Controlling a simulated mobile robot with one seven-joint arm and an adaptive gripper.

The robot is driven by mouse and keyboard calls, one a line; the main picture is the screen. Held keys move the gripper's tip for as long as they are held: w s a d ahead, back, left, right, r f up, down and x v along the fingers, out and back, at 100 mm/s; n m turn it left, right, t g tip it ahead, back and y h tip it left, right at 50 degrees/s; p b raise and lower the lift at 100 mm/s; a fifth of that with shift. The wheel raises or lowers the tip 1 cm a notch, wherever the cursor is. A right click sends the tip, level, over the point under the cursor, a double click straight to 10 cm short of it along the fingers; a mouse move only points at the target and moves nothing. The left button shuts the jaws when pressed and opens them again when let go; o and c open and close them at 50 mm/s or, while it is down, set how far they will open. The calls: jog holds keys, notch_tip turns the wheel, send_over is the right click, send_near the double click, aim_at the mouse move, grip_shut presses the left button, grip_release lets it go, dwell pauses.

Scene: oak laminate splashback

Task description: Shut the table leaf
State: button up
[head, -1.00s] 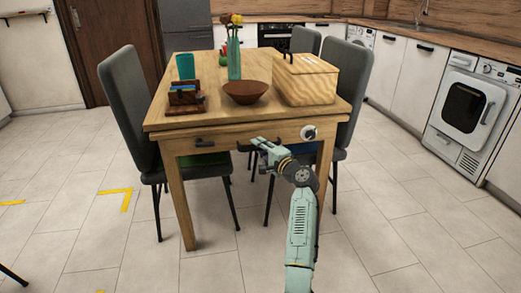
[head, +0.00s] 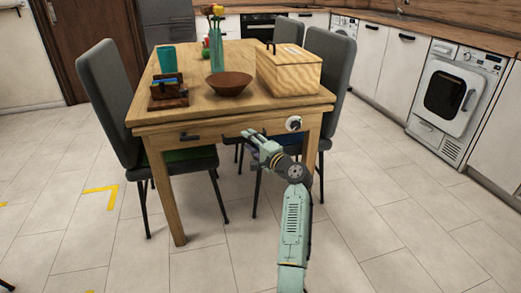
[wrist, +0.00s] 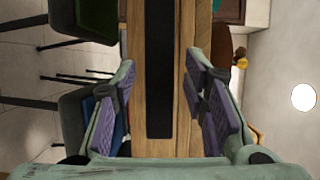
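The oak table (head: 215,103) stands ahead, with a board edge (head: 228,119) along its front, just under the top; I take this as the table leaf. I cannot tell how far out it is. My gripper (head: 252,137) is in front of the apron, left of the knob. In the wrist view, my open gripper (wrist: 160,110) has its two purple-padded fingers either side of a wooden front with a black bar (wrist: 160,70). Contact with it is not visible.
On the table are a wooden box (head: 289,72), a brown bowl (head: 229,83), a vase (head: 216,50), a teal cup (head: 166,58) and a dark wooden holder (head: 168,92). Grey chairs (head: 108,90) flank it. The tiled floor in front is clear.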

jog(key=v, duration=0.9)
